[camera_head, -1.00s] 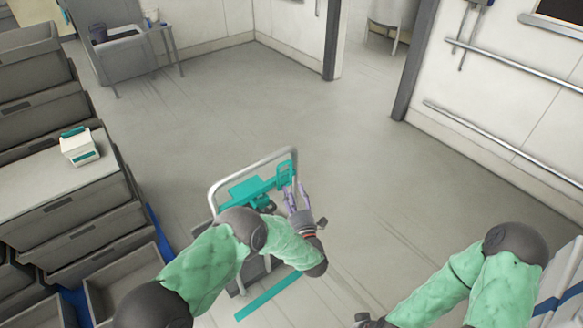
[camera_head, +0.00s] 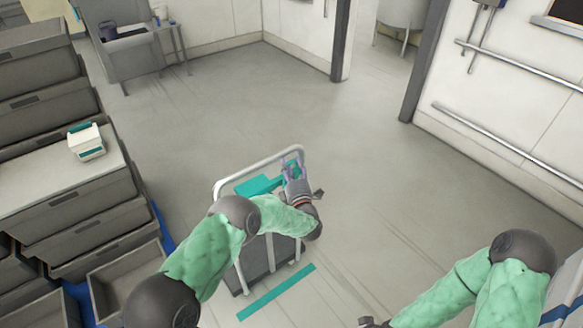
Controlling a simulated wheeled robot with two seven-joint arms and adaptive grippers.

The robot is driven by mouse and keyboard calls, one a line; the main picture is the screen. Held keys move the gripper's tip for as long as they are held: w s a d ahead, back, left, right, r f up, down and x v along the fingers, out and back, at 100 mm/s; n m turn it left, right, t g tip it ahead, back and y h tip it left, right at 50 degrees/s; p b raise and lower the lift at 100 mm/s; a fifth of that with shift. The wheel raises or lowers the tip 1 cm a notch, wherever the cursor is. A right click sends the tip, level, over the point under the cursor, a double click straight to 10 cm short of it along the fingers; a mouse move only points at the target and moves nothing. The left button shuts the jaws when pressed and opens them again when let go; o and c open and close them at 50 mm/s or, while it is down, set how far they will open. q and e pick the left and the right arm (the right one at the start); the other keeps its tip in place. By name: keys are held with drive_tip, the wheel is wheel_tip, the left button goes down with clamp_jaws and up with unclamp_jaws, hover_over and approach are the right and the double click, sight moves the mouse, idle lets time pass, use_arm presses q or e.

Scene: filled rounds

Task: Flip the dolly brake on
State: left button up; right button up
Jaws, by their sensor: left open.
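The dolly has a pale metal push handle (camera_head: 222,187) and a grey deck (camera_head: 254,262), partly hidden by my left arm. A teal part (camera_head: 258,185) sits at the handle. A smaller teal piece (camera_head: 296,171), which may be the brake lever, shows at the handle's right side. My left gripper (camera_head: 294,169) is open there, with its purple fingers around or just over this piece; contact cannot be told. My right gripper (camera_head: 374,322) is at the bottom edge, mostly cut off, away from the dolly.
A teal strip (camera_head: 276,292) lies on the floor before the dolly. Stacked grey drawers or crates (camera_head: 75,215) stand at the left, with a white and teal box (camera_head: 86,142) on top. A wall with rails (camera_head: 510,135) is at the right. The floor beyond the dolly is clear.

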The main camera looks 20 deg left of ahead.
use_arm(q)
drive_tip(key=shift+c, duration=0.3)
clamp_jaws()
